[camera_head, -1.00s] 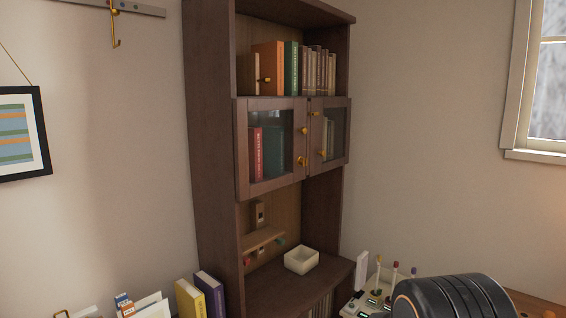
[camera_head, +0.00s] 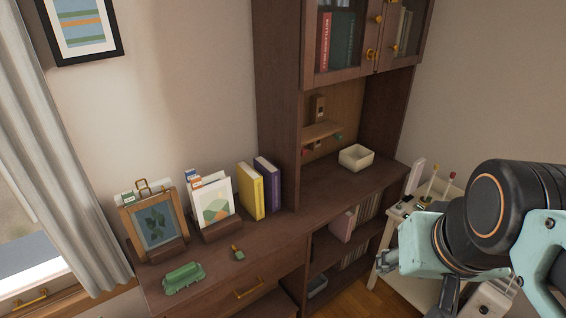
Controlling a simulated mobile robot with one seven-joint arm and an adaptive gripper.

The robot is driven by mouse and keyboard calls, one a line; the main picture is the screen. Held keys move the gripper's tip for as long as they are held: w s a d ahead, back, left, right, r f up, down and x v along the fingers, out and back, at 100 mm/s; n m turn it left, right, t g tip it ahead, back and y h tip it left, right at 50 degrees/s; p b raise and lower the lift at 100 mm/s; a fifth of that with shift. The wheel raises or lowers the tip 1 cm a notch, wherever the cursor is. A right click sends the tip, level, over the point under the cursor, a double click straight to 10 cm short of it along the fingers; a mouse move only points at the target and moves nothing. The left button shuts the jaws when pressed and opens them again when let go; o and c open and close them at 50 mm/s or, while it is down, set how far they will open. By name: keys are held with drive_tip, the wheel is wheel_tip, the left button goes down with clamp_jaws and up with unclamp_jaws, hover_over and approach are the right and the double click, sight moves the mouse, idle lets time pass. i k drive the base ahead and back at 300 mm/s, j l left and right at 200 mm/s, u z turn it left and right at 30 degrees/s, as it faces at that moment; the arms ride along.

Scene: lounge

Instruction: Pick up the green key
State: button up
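A small teal-green item (camera_head: 339,137), possibly the green key, hangs at the right end of a small wooden shelf rack (camera_head: 322,131) in the bookcase niche. It is too small to make out its shape. A small red item (camera_head: 304,152) hangs at the rack's left end. Another small green-and-yellow item (camera_head: 237,253) lies on the low cabinet top; I cannot tell what it is. My gripper (camera_head: 415,257) is at the lower right, in front of the white side table and well apart from these items.
The low cabinet (camera_head: 215,275) carries a framed leaf picture (camera_head: 155,228), a card holder (camera_head: 222,230), yellow (camera_head: 251,190) and purple books (camera_head: 268,184) and a green object (camera_head: 183,278). A white side table (camera_head: 412,290) stands behind my arm.

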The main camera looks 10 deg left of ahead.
sight(239, 256)
drive_tip(key=u, duration=1.1)
drive_tip(key=k+j+z, duration=0.1)
drive_tip(key=k+j, duration=0.15)
drive_tip(key=k, duration=0.05)
